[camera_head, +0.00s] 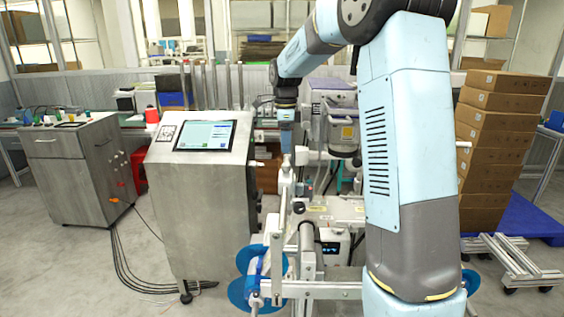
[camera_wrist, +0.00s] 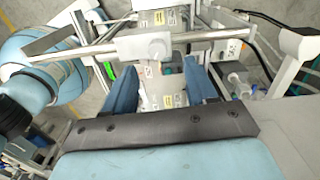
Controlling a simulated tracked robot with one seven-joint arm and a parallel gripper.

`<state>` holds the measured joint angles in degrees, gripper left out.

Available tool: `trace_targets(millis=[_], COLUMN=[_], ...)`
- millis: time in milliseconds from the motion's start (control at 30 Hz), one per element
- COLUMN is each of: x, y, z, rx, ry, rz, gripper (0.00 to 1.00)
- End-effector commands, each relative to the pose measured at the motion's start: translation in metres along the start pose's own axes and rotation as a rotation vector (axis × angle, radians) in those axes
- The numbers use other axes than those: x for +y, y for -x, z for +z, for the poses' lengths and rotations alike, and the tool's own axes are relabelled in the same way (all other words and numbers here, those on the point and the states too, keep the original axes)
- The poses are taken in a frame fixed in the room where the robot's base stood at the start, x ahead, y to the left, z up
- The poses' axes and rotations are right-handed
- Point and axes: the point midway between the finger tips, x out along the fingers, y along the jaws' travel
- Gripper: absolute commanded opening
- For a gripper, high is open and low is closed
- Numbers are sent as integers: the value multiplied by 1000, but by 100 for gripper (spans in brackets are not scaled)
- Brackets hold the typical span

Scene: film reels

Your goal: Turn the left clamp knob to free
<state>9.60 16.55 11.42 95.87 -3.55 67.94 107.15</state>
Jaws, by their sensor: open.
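My gripper (camera_wrist: 163,75) is open, its two blue fingers apart in the wrist view with nothing held between them. A pale clamp block with a rounded knob (camera_wrist: 156,46) sits on a metal cross rod just beyond the fingertips, roughly centred between them. The fingers look apart from it, though the height gap is hard to judge. I cannot tell for sure that this is the left clamp knob, nor how it is turned. In the head view my gripper (camera_head: 286,142) points down above the reel machine's metal frame (camera_head: 330,290).
A steel console with a screen (camera_head: 205,135) stands left. Stacked cartons (camera_head: 495,130) stand right. Upright frame parts and rods crowd the gripper.

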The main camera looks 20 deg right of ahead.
Motion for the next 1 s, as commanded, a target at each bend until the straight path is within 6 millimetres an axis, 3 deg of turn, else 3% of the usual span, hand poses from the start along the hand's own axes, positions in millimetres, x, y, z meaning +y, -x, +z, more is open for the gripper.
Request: trace_targets(millis=[200, 400, 833, 1000], x=[1, 0, 0, 0], y=[-38, -60, -69, -69], z=[-1, 0, 0, 1], rx=[-1, -1, -1, -1], ry=[-1, 0, 1, 1], rz=[4, 1, 0, 0], gripper=[57, 57, 57, 42])
